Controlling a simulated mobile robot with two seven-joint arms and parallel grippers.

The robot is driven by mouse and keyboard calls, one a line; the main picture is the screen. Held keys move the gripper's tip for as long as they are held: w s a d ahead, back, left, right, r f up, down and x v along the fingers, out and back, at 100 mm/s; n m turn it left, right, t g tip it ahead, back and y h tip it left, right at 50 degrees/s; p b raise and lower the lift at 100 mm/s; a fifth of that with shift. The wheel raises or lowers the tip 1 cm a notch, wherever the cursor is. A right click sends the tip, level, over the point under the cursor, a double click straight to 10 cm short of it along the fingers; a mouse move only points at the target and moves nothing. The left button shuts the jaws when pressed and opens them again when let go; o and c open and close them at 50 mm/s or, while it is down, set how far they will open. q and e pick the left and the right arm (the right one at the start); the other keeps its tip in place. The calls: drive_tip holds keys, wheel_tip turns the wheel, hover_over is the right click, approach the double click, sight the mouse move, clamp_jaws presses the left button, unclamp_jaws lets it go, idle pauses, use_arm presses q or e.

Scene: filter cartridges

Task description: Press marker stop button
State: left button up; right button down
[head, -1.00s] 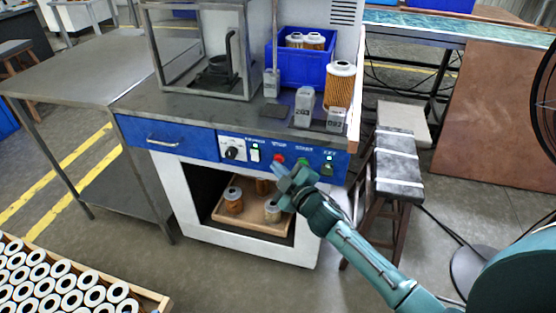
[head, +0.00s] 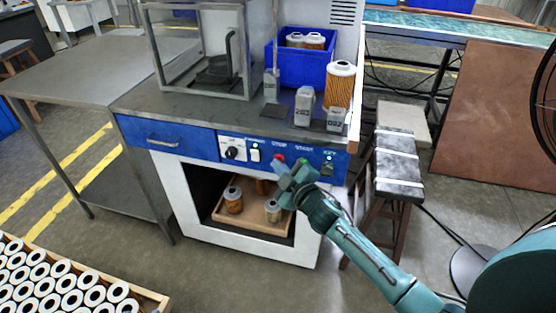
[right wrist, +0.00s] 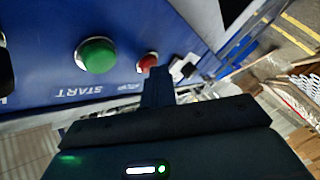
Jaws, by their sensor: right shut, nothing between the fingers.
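The red stop button (head: 279,159) sits on the blue front panel of the workbench, under a label that reads STOP. My right gripper (head: 284,172) is shut and empty, just in front of the panel and slightly below the red button. In the right wrist view, the closed fingers (right wrist: 158,84) point at the panel, with their tip beside the red button (right wrist: 148,62) and close to it. I cannot tell whether they touch. The green start button (right wrist: 96,55) is left of the fingers there. My left gripper is not in view.
A white rocker switch (head: 255,153) and a black knob (head: 232,153) are left of the red button. A key switch (head: 327,167) is at the right. Below the panel, an open bay holds a tray (head: 248,224) with cartridges. A stool (head: 397,165) stands close at the right.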

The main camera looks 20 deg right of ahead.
drive_tip(key=shift+s, duration=0.15)
drive_tip(key=shift+s+a, duration=0.4)
drive_tip(key=shift+s, duration=0.15)
drive_tip(key=s+a, duration=0.1)
drive_tip(key=s, duration=0.1)
drive_tip(key=s+a+p, duration=0.1)
drive_tip(key=s, duration=0.1)
drive_tip(key=shift+a, duration=0.4)
idle(0.6)
